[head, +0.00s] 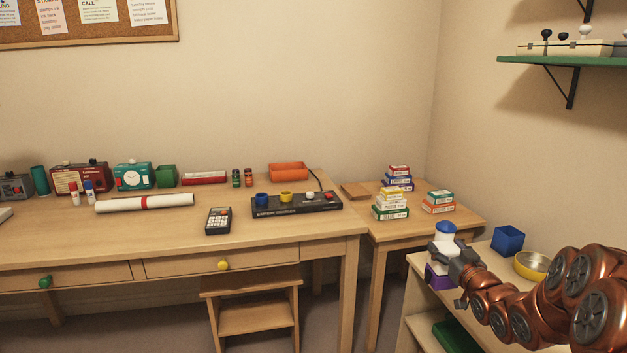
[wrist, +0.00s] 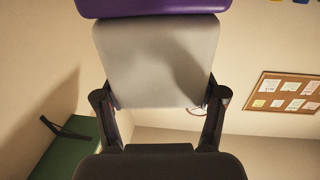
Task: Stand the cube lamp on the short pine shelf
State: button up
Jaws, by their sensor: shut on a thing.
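My gripper (head: 455,262) is shut on the cube lamp (head: 438,278), a pale block with a purple base. In the wrist view the lamp's pale grey side (wrist: 157,62) stands between the two fingers, with the purple part (wrist: 150,7) at the picture's top edge. In the head view my gripper hides much of the lamp. A white thing with a blue top (head: 445,231) shows just above my gripper; I cannot tell whether it belongs to the lamp. The low pine shelf (head: 417,322) is under my gripper and arm; contact between lamp and shelf is unclear.
A blue open box (head: 508,240) and a yellow bowl (head: 532,265) stand on the pine shelf's top. A green item (head: 455,337) lies lower in it. Small stacked boxes (head: 391,207) stand on the side table (head: 405,229). A green wall shelf (head: 560,60) hangs above right.

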jog(key=w+a+r+m+h, duration=0.1)
jog(key=w+a+r, duration=0.1)
jog(key=a, duration=0.7)
jog(key=w+a+r+h, duration=0.1)
jog(key=w+a+r, duration=0.1)
jog(key=a, duration=0.6)
notch_tip(320, 180, up, 23)
jog(key=p, duration=2.3)
jog(key=shift+w+d, duration=0.2)
jog(key=shift+d, duration=0.1)
jog(key=shift+f, duration=0.1)
